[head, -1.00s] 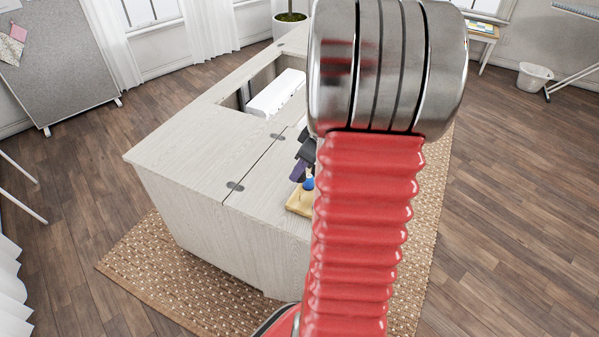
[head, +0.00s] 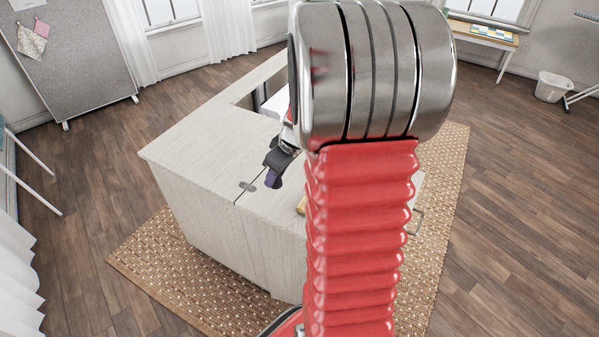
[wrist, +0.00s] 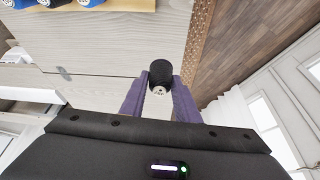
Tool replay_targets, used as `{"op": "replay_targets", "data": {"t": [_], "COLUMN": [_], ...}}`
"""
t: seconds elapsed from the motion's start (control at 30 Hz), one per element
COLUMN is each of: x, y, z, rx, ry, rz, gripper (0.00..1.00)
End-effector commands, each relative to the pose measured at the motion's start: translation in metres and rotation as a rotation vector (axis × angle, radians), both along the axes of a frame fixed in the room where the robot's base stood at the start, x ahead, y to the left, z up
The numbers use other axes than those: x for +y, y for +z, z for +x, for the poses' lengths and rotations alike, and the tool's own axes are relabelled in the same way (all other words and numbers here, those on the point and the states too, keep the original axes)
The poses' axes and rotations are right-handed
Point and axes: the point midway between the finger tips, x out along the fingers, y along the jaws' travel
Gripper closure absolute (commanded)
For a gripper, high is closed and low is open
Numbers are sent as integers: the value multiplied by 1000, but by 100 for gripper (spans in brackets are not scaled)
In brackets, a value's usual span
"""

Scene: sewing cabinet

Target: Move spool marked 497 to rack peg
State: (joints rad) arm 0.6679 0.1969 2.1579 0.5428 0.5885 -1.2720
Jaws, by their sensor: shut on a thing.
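A black spool (wrist: 160,74) with a pale end sits between the purple fingers of my gripper (wrist: 158,98) in the wrist view. My gripper is shut on it, and I cannot read a mark on it. In the head view my gripper (head: 271,179) shows over the cabinet top, left of my red arm, which hides much of it. A pale wooden rack (head: 301,207) is mostly hidden behind my arm. Its edge is at the top left of the wrist view (wrist: 125,5), with blue and black spools. I cannot make out a free peg.
The pale cabinet (head: 190,150) has a clear left top with a hinged seam. A white machine (head: 281,104) sits in its opening, partly hidden. A woven rug (head: 150,260) lies under the cabinet. A grey board (head: 75,60) stands at the left, and a white bin (head: 552,87) at the right.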

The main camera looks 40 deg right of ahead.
Motion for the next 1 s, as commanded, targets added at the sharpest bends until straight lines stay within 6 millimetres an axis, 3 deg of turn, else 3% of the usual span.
{"op": "replay_targets", "data": {"t": [0.5, 1.0], "x": [119, 233], "y": [-3, 1], "z": [74, 113], "rx": [0, -1], "ry": [-95, -162], "rz": [-2, -2], "gripper": [92, 92]}}
